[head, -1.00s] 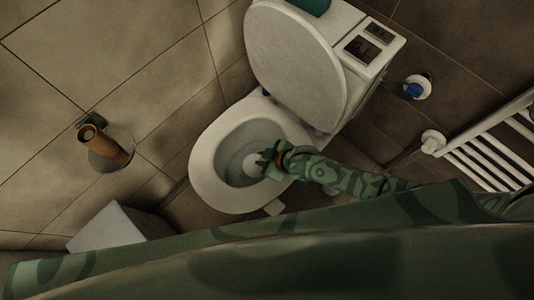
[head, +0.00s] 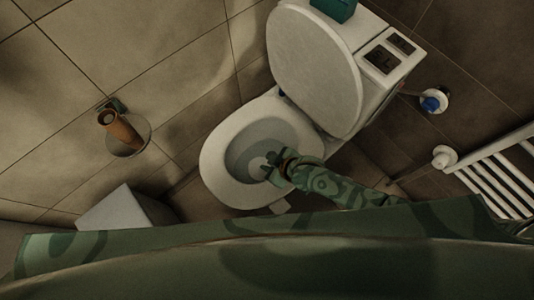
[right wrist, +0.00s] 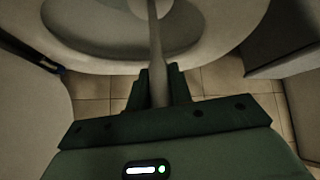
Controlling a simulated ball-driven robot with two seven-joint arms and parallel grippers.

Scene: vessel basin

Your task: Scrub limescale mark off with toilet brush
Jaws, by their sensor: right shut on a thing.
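The toilet bowl (head: 211,158) stands open in the middle of the head view, with its lid (head: 312,65) raised. My right gripper (head: 270,165) is over the right part of the bowl opening. In the right wrist view it (right wrist: 158,88) is shut on the pale shaft of the toilet brush (right wrist: 156,50), which runs away from the fingers across the bowl rim (right wrist: 105,62) in the picture. I cannot make out the brush head clearly, nor whether it touches the bowl. No limescale mark can be told apart. My left gripper is not in view.
A brown cylinder (head: 121,130) is on a round base at the left. A pale box-shaped thing (head: 125,211) stands at lower left. A white towel rail (head: 490,175) and a blue-and-white fitting (head: 433,102) are at the right. A teal object (head: 335,9) sits on the cistern.

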